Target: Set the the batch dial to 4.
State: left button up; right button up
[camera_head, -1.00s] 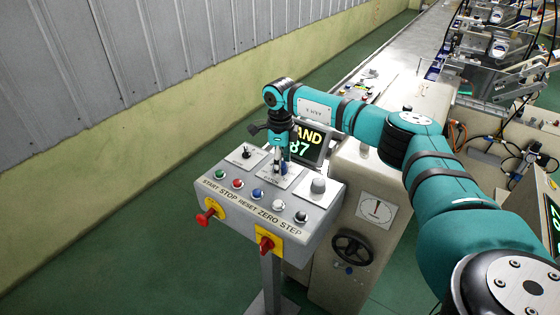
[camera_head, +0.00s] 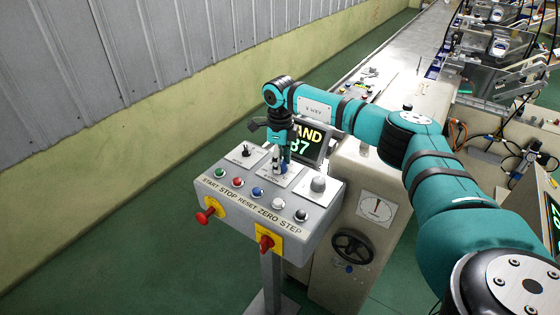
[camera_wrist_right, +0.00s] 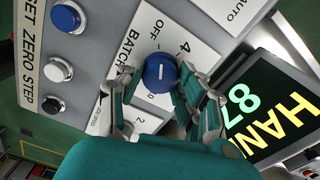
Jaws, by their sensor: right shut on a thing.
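The batch dial is a round blue knob (camera_wrist_right: 158,74) with a white line on its top. My left gripper is not in view.
A lit display (camera_head: 310,142) stands close behind my gripper.

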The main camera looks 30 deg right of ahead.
jog(key=m, duration=0.4)
jog(key=shift+w+r+m, duration=0.1)
jog(key=shift+m, duration=2)
jog(key=o, duration=1.2)
jog(key=shift+c, duration=0.2)
notch_tip(320, 180, up, 12)
